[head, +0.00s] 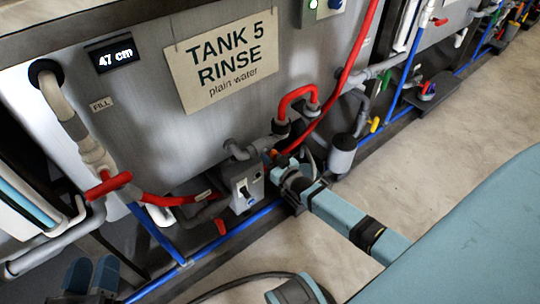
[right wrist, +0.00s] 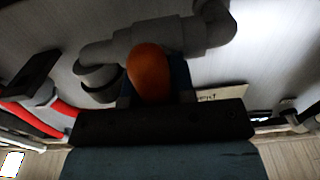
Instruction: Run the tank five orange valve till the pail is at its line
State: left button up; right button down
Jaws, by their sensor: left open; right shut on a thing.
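The orange valve handle (right wrist: 150,72) stands up from between the dark fingers of my right gripper (right wrist: 160,112) in the right wrist view, below a grey pipe fitting. In the head view my right gripper (head: 277,162) reaches in low under the tank five sign (head: 222,62) and is shut on the handle, which is mostly hidden there. My left gripper (head: 90,280) is open and empty at the bottom left. I cannot make out the pail or its line in either view.
The tank's display (head: 112,54) reads 47 cm. A grey switch box (head: 246,187) sits just left of my right gripper. A red-handled valve (head: 108,186) is on the left pipe. Red and blue pipes run along the tank.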

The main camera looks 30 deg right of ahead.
pick_arm(q)
jog(key=shift+r, duration=0.1)
dwell(0.3)
pick_arm(e)
jog(key=c, duration=1)
grip_release()
jog(key=shift+o, duration=0.2)
pick_arm(q)
jog(key=shift+t, duration=0.8)
jog(key=r+p, duration=0.4)
jog(key=shift+s+a+r, duration=0.15)
jog(key=shift+a+r, duration=0.05)
jog(key=shift+a, duration=0.2)
pick_arm(e)
jog(key=s+d, duration=0.1)
jog(key=s, duration=1.2)
jog(key=shift+s, duration=0.4)
pick_arm(q)
jog(key=shift+n, duration=0.3)
